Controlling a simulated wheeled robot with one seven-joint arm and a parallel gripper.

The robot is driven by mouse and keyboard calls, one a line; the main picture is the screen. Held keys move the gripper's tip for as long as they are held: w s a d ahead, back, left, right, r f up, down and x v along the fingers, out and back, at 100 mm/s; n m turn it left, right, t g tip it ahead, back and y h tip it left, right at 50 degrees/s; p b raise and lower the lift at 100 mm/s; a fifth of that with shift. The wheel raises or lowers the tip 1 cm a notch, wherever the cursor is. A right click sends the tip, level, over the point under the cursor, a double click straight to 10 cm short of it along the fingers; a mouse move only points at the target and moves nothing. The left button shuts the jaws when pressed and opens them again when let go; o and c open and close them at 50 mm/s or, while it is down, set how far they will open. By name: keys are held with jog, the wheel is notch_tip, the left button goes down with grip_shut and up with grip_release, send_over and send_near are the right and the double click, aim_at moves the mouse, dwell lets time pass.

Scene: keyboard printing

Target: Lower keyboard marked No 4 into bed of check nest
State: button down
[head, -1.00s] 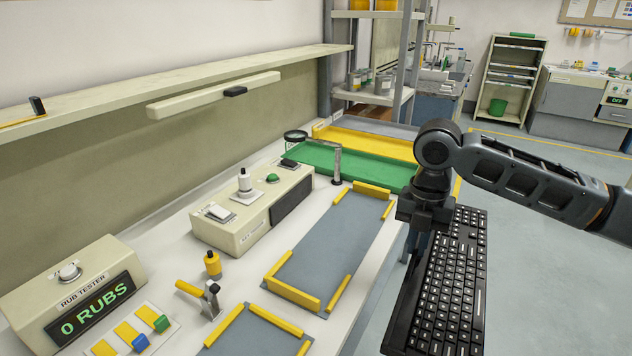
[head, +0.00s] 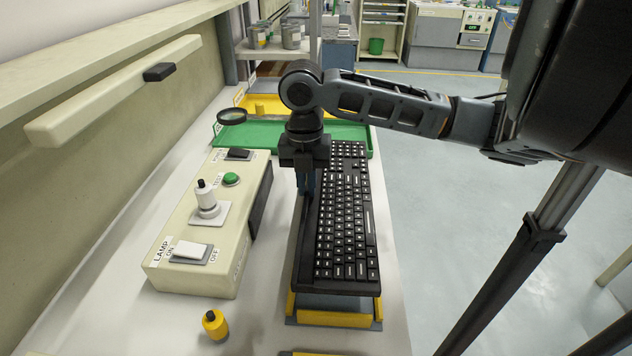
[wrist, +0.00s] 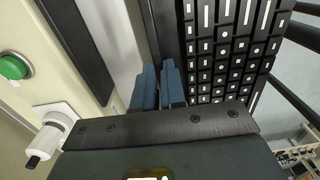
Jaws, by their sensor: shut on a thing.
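A black keyboard (head: 346,220) with white-marked keys is held by its left long edge in my gripper (head: 306,190). In the wrist view the blue fingers (wrist: 159,85) are closed together at the keyboard's edge, with the keys (wrist: 225,60) to their right. The keyboard lies above the grey bed with yellow corner rails, the check nest (head: 334,318); its front rail shows below the keyboard's near end. The keyboard hides most of the bed, and I cannot tell whether it touches it. No number mark is readable on the keyboard.
A cream control box (head: 205,225) with a lamp switch, white knob and green button stands left of the nest. A yellow-topped knob (head: 215,324) stands nearer. A green tray (head: 350,134), a yellow tray (head: 262,104) and a magnifier (head: 232,116) are behind. Floor is open to the right.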

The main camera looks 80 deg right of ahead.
jog(key=shift+f+b, duration=1.85)
jog(key=shift+f, duration=0.8)
jog(key=shift+f+b, duration=0.95)
jog(key=shift+b, duration=0.1)
dwell(0.5)
jog(key=c, duration=1.1)
grip_release()
jog(key=shift+r, duration=0.15)
jog(key=shift+r+p, duration=2.5)
jog(key=shift+r, duration=0.9)
jog(key=shift+s, duration=0.1)
